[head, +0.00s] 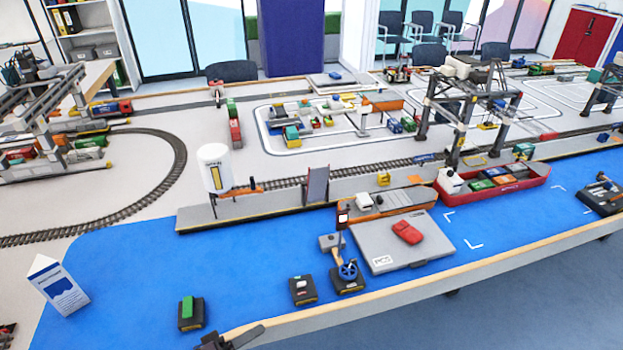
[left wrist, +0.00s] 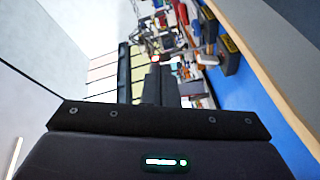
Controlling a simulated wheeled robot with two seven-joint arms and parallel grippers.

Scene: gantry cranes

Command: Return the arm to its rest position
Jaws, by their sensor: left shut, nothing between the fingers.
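My left gripper (head: 236,339) shows as a dark shape at the bottom edge of the head view, close to the table's front wooden edge. Its fingers are shut and hold nothing. In the left wrist view, the dark gripper body (left wrist: 160,130) fills the lower part, and the fingers point away from the camera. Most of my left arm is out of the head view. My right gripper shows in neither view.
Gantry cranes (head: 465,105) stand behind. Floor is clear in front.

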